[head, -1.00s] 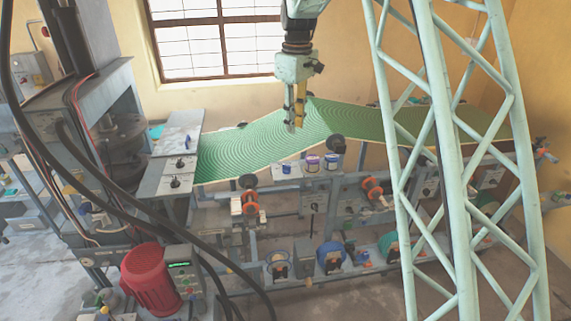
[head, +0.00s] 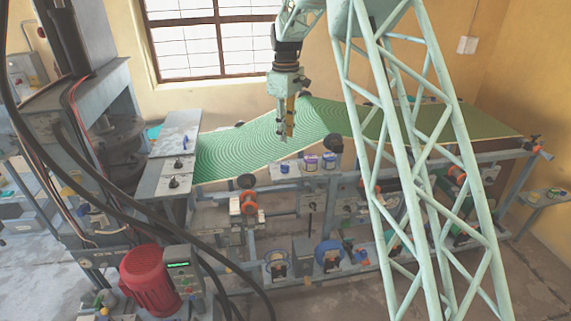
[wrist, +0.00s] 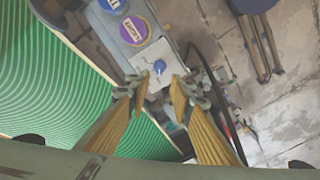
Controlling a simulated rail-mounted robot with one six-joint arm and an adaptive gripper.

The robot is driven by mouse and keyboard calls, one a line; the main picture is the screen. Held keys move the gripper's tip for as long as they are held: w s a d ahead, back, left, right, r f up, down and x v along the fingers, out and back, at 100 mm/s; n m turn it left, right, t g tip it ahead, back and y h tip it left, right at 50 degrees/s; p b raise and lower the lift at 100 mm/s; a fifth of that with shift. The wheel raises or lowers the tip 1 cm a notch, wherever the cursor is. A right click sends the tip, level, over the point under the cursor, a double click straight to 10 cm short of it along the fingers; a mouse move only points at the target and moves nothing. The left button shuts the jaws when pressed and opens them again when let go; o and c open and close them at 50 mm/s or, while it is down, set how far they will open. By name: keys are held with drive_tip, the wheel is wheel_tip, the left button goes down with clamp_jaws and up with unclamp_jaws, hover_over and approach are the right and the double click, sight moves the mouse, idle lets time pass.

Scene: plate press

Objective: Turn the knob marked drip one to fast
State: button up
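A blue knob (wrist: 159,67) sits on a small white plate (wrist: 147,78) in the wrist view; the plate's marks are too small to read, so I cannot tell whether it is drip one. The knob also shows in the head view (head: 285,168), at the front edge of the green sheet. My gripper (wrist: 156,90) is open and empty, its two yellow fingers spread with the knob showing just beyond and between the tips. In the head view my gripper (head: 284,139) points down above the knob, apart from it.
A purple-topped pot (wrist: 133,30) and a blue-topped pot (wrist: 112,3) stand beside the plate. The green patterned sheet (head: 240,150) slopes behind. Two black knobs (head: 179,163) (head: 174,183) sit on grey panels at left. A red motor (head: 148,283) stands at lower left.

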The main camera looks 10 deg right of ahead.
sight(285, 168)
drive_tip(key=shift+f, duration=0.1)
drive_tip(key=shift+f+p, duration=0.85)
drive_tip(key=shift+f, duration=5.9)
drive_tip(key=shift+c, duration=0.9)
clamp_jaws()
